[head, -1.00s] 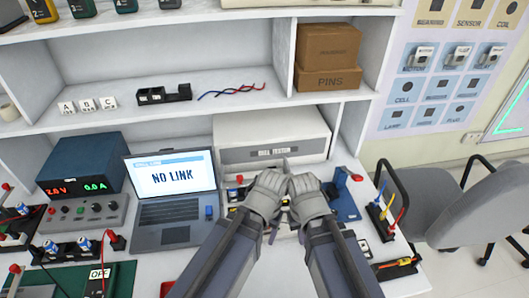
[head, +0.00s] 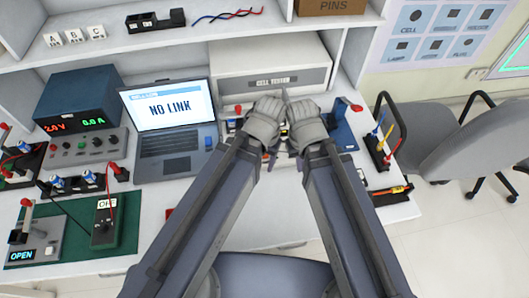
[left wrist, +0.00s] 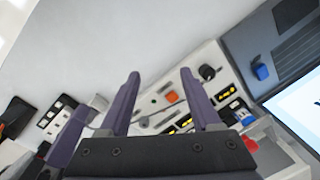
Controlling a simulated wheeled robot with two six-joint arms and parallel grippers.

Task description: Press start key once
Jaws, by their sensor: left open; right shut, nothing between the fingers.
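No key marked start can be made out. A pale control panel (left wrist: 165,110) with an orange button (left wrist: 172,97), a black knob (left wrist: 207,72) and yellow-marked parts shows beyond my left fingers in the left wrist view. My left gripper (left wrist: 160,76) is open, its two dark fingers apart with nothing seen between them. In the head view my right gripper (head: 286,93) is shut and empty, in front of the white box labelled CELL TESTER (head: 232,88). The two wrists are close together there and hide much of what lies under them.
A laptop (head: 170,145) reading NO LINK and a blue power supply (head: 82,102) stand to the left. A green mat (head: 72,246) holds an OPEN unit (head: 33,242) and an OFF switch box (head: 105,228). A blue stand (head: 338,128) and coloured leads (head: 385,140) are at right.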

